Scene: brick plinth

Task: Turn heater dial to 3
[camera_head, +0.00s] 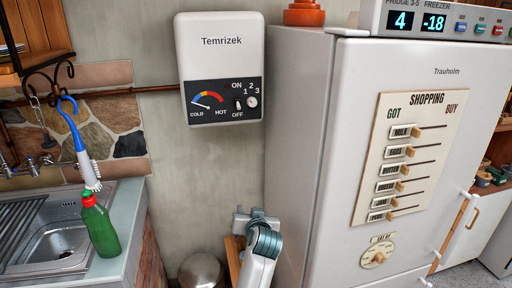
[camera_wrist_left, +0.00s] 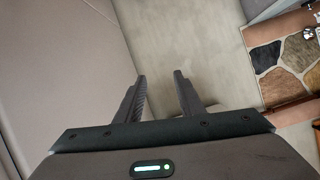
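The white heater (camera_head: 220,60) marked Temrizek hangs on the wall in the head view. The dial's pointer is too small to read. My left arm rises from the bottom of the head view, and my left gripper (camera_head: 250,217) is well below the heater, touching nothing I can see. In the left wrist view its two dark fingers (camera_wrist_left: 159,80) are apart with nothing between them. My right gripper is not in view.
A tall fridge (camera_head: 335,100) with a shopping board (camera_head: 410,160) stands close on the right. On the left are a sink (camera_head: 55,240), a green bottle (camera_head: 99,225) and a hanging brush (camera_head: 80,145). The wall below the heater is clear.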

